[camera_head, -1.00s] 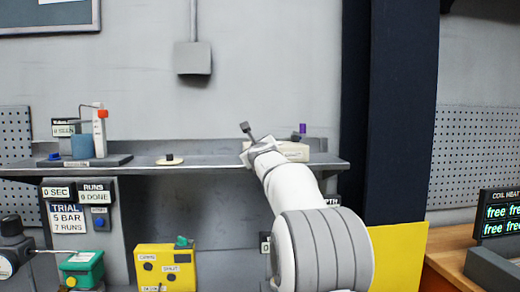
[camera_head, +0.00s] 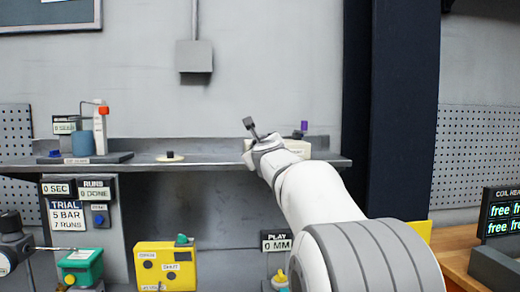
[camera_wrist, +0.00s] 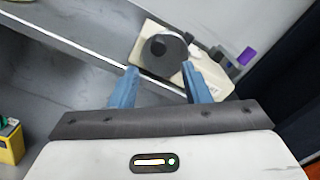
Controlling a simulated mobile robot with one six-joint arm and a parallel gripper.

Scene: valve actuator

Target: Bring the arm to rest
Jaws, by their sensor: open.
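My arm reaches up from the lower right in the head view, with its wrist in front of the right end of the grey shelf (camera_head: 215,166). In the wrist view my gripper (camera_wrist: 160,80) shows two blue fingers spread apart with nothing held between them. Beyond the fingertips is a dark round knob (camera_wrist: 163,52) by a cream block (camera_wrist: 150,32) on the shelf. The cream block is partly hidden behind my wrist in the head view. I cannot tell the exact gap between the fingers and the knob.
A blue cup and a red-topped column (camera_head: 101,130) stand at the shelf's left. Below are a yellow box (camera_head: 165,267) and a green device (camera_head: 80,268). A dark pillar (camera_head: 400,110) rises right of the shelf. A desk with a display (camera_head: 500,212) is at far right.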

